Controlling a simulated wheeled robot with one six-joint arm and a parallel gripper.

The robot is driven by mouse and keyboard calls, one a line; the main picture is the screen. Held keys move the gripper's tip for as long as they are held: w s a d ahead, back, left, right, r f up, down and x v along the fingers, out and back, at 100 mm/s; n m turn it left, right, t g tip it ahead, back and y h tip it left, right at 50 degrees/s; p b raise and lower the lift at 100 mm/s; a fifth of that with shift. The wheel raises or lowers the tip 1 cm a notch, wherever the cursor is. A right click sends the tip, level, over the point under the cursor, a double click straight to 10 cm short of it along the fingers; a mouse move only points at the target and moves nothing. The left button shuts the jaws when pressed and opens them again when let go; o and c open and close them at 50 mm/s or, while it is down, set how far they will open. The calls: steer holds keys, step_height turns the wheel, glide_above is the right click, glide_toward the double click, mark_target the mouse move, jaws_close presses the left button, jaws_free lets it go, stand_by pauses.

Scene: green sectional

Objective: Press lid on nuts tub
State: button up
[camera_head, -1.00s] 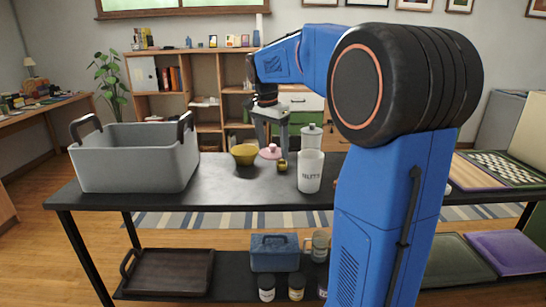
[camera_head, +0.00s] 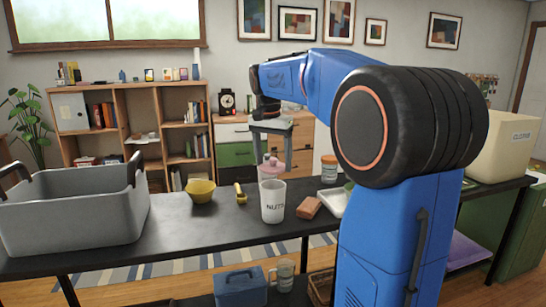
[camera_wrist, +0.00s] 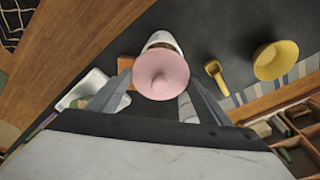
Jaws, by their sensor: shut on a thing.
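The nuts tub (camera_head: 273,203) is a white, tapered container with dark lettering, standing upright on the dark table. My gripper (camera_head: 271,158) points down and is shut on a pink lid (camera_head: 270,169) with a small knob. In the head view the lid shows just above and behind the tub's rim; I cannot tell whether they touch. In the wrist view the lid (camera_wrist: 161,75) sits between the two grey fingers of my gripper (camera_wrist: 160,88). It hides part of the white tub (camera_wrist: 162,40) beyond it.
A yellow scoop (camera_head: 240,194) and a yellow bowl (camera_head: 201,191) stand left of the tub, a large grey bin (camera_head: 75,215) farther left. A brown block (camera_head: 309,207), a white tray (camera_head: 334,203) and an orange-lidded jar (camera_head: 329,169) are to the right. Table front-left is clear.

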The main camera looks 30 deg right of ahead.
steer(key=shift+f, duration=2.25)
steer(key=shift+f, duration=0.5)
stand_by(1.4)
steer(key=o, duration=1.1)
steer(key=shift+o, duration=0.8)
steer(key=shift+r, duration=0.15)
steer(key=shift+r, duration=3.35)
